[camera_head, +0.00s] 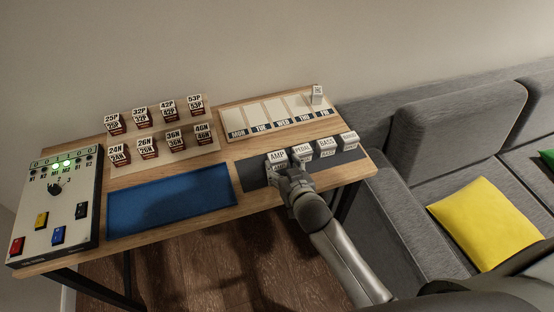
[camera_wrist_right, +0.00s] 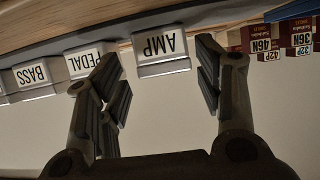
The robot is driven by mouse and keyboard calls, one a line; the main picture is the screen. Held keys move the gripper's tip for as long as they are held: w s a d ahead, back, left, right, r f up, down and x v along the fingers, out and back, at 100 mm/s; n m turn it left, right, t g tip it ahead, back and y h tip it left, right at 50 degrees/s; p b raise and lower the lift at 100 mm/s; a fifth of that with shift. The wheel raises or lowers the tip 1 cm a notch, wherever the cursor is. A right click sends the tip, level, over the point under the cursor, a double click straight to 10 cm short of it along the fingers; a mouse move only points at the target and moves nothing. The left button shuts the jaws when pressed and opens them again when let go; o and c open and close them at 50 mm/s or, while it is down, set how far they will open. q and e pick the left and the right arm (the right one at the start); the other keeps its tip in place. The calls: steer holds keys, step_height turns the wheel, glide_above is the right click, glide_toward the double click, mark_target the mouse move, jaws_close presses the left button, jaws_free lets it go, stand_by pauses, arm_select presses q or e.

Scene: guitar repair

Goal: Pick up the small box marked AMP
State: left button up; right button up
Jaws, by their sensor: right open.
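The small white box marked AMP (camera_head: 277,157) stands at the left end of a row of boxes on the dark mat (camera_head: 252,174). In the right wrist view the AMP box (camera_wrist_right: 160,46) appears upside down, between and beyond the fingertips. My right gripper (camera_head: 285,174) is at the near side of the box. Its two fingers (camera_wrist_right: 164,75) are spread on either side of the box in the right wrist view, with nothing held. Whether a finger touches the box cannot be told. My left gripper is not in view.
Boxes marked PEDAL (camera_head: 301,151) and BASS (camera_head: 326,145) and another box (camera_head: 348,139) stand to the right of AMP. A blue mat (camera_head: 170,198) lies left. A weekday board (camera_head: 275,113) and numbered boxes (camera_head: 174,139) are behind. A control panel (camera_head: 55,215) stands far left.

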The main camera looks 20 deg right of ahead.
mark_target(279, 161)
steer(key=shift+w+r, duration=0.1)
steer(key=shift+w, duration=0.3)
steer(key=x, duration=0.3)
steer(key=shift+w+a+r+p, duration=0.1)
steer(key=shift+a+p, duration=0.1)
steer(key=shift+p, duration=0.2)
steer(key=shift+w+f, duration=0.3)
steer(key=shift+w, duration=0.3)
steer(key=c, duration=0.8)
steer(key=shift+r, duration=0.1)
